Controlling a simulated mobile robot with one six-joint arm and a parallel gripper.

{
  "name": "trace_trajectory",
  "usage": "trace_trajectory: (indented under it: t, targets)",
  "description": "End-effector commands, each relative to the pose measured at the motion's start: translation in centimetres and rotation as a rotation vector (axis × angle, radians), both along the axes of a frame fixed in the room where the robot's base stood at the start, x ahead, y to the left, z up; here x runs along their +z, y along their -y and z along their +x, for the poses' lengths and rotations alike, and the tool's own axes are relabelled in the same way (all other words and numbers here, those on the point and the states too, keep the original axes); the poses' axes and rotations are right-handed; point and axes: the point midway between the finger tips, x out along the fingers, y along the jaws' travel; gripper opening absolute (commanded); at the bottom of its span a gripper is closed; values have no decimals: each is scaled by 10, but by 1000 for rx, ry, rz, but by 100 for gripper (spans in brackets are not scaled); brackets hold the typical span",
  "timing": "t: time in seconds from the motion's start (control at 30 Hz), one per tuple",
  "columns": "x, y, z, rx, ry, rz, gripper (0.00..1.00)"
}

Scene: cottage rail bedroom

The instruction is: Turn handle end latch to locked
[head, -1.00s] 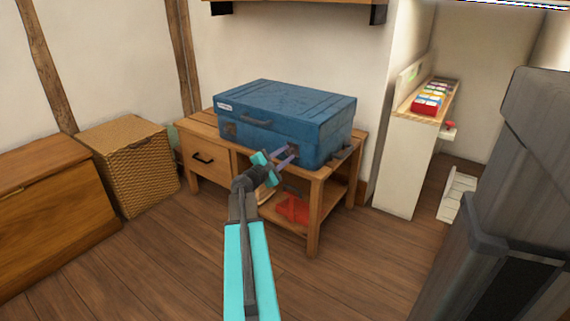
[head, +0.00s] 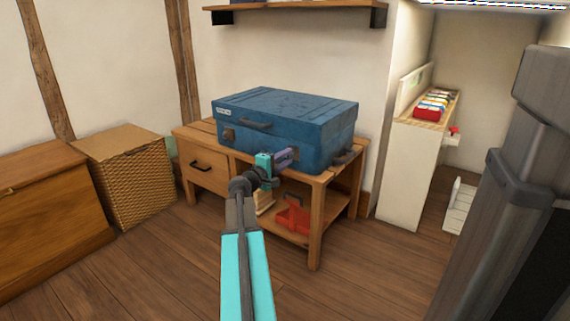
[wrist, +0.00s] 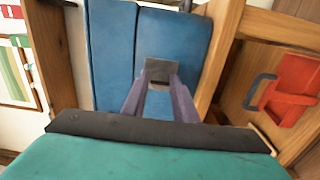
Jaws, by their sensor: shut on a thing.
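A blue hard case (head: 290,119) sits shut on a wooden bench, with a dark carry handle (head: 256,124) on its front. A front latch (head: 229,134) shows left of that handle. My gripper (head: 287,158) is at the front's right end, its purple fingers against the case. In the wrist view, the grey metal latch (wrist: 160,68) there has a dark slot, and my gripper's fingers (wrist: 159,92) lie either side of its lower part, shut on it. The fingers partly hide this latch in the head view, and I cannot tell its exact turn.
The wooden bench (head: 200,155) has a drawer and a lower shelf with a red item (head: 293,217). A second dark handle (head: 346,156) is on the case's right side. A wicker basket (head: 130,180) stands left. Floor in front is clear.

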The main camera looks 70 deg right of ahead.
Motion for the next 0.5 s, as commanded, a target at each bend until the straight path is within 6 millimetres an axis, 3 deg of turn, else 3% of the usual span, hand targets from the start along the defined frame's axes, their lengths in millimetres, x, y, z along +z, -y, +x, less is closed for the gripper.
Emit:
trace_trajectory:
  t: [0.43,0.47,0.5]
  targets:
    - [1,0,4,10,11,-4,4]
    - [1,0,4,10,11,-4,30]
    - [1,0,4,10,11,-4,36]
